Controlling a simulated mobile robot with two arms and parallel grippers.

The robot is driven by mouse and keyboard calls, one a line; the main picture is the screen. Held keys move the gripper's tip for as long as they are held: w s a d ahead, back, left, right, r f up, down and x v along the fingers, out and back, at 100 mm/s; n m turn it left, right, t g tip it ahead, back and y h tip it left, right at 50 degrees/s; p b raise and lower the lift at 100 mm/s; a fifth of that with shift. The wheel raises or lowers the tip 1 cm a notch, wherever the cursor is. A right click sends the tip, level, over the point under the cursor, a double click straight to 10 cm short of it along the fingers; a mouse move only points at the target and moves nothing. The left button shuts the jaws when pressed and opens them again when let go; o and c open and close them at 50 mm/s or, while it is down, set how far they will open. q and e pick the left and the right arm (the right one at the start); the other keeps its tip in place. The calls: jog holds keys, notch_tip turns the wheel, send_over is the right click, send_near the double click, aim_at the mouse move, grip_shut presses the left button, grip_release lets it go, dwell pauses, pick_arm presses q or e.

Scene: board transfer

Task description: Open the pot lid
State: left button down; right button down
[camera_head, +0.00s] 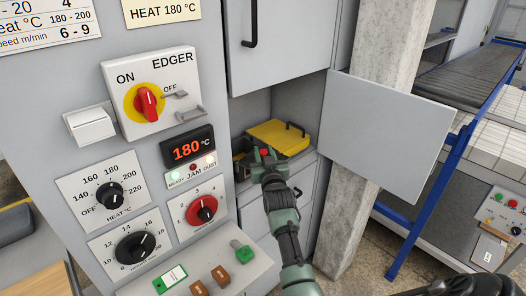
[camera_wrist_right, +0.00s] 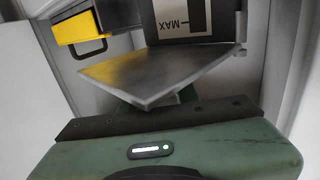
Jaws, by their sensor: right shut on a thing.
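My right gripper (camera_head: 265,160) reaches into the open compartment in the machine's front and is shut at the pot. In the right wrist view a dark grey metal plate, which looks like the pot lid (camera_wrist_right: 160,70), sits tilted just beyond the gripper's green body. The gripper seems shut on this lid; its fingertips are mostly hidden under the plate. Behind the lid is a grey panel marked MAX (camera_wrist_right: 193,20), seen upside down. A small red part shows at the gripper in the head view. The pot is largely hidden by my gripper.
A yellow block with a black handle (camera_head: 279,136) lies behind the gripper; it also shows in the right wrist view (camera_wrist_right: 75,25). The compartment door (camera_head: 385,135) stands open to the right. The control panel (camera_head: 150,140) is at the left, with a concrete column behind the door.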

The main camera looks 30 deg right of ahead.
jog(key=shift+r, duration=0.15)
jog(key=c, duration=1.1)
grip_release()
jog(key=shift+s, duration=0.1)
jog(key=shift+s+a+f, duration=0.25)
jog(key=shift+s, duration=0.2)
jog(key=b+v, duration=0.1)
jog(key=v, duration=0.6)
jog(key=shift+r, duration=0.2)
